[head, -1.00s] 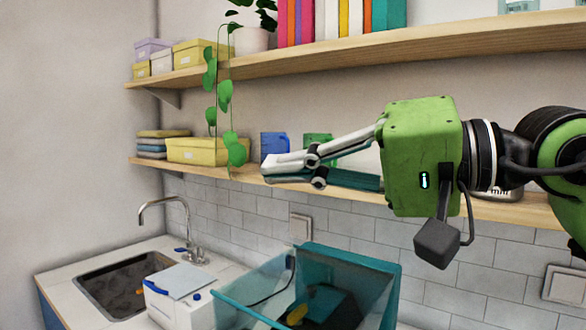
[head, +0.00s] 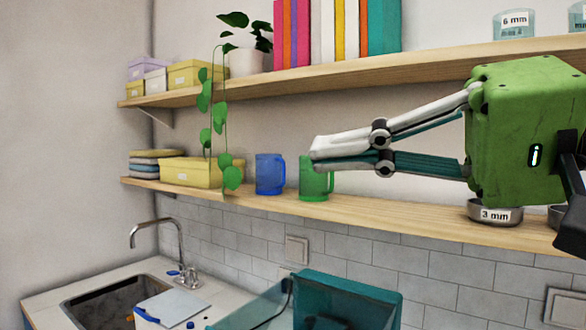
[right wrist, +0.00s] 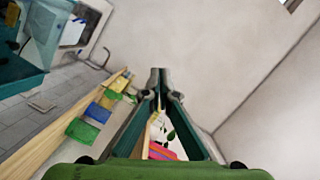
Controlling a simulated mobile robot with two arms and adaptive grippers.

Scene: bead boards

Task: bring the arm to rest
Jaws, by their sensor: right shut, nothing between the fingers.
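My right gripper (head: 318,154) is in the head view, its arm coming in from the right, held level in the air in front of the shelves. Its fingers are shut with nothing between them. The fingertips overlap the green mug (head: 314,182) on the lower shelf in the picture; the gap in depth is hard to judge. In the right wrist view the closed fingers (right wrist: 158,80) point at the wall, with the green mug (right wrist: 82,130) and blue mug (right wrist: 97,112) to their left. My left gripper is not in view.
The upper shelf (head: 430,57) holds books and a plant. Below are a sink (head: 105,298) and a teal bin (head: 350,291).

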